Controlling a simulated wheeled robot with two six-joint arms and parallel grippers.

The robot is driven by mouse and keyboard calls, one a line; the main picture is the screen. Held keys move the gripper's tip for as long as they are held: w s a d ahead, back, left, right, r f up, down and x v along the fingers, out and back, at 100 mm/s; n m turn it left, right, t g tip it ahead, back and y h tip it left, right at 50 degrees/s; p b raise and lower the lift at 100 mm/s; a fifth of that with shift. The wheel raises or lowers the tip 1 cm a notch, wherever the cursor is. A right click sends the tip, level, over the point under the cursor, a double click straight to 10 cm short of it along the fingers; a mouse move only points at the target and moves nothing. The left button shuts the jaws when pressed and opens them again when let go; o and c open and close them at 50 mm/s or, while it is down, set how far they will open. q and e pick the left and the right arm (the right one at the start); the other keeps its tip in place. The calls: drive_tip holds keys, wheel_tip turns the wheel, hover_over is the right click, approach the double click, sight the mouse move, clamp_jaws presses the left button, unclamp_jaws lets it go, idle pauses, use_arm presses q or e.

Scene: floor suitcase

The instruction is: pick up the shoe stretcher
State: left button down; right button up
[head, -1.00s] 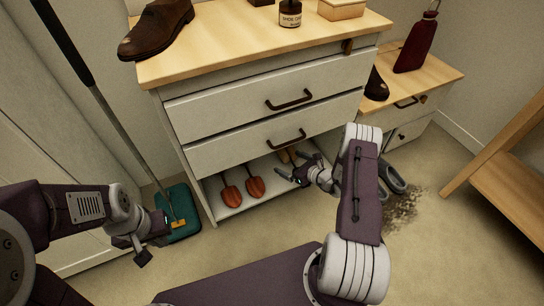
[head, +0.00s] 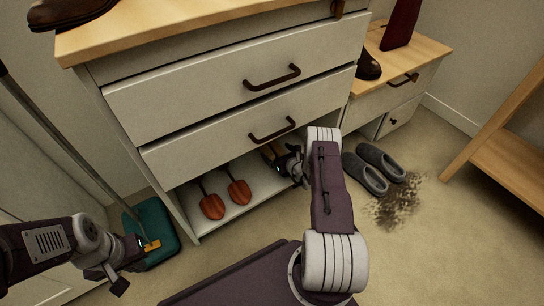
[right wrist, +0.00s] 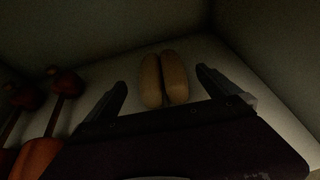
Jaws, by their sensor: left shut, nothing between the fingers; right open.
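A tan, two-lobed wooden shoe stretcher (right wrist: 164,80) lies on the white shelf floor under the drawers. In the right wrist view it is ahead of and between the spread fingers of my right gripper (right wrist: 160,85), with no visible contact. My left gripper (head: 136,248) is shut and empty at the lower left, near the teal dustpan.
Two orange-red, stemmed objects (head: 226,198) lie left of the stretcher on the shelf. The drawer fronts (head: 235,90) form a low overhang above. The teal dustpan (head: 160,222) stands at left. Grey slippers (head: 372,168) and a dirt patch (head: 397,203) are on the floor at right.

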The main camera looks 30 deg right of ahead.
sight(276, 151)
drive_tip(key=shift+w+f+b, duration=0.5)
drive_tip(key=shift+w+f, duration=0.2)
drive_tip(key=shift+w, duration=0.6)
use_arm(q)
wheel_tip(276, 151, down, 3)
drive_tip(key=shift+r, duration=0.15)
use_arm(e)
drive_tip(key=shift+r, duration=0.15)
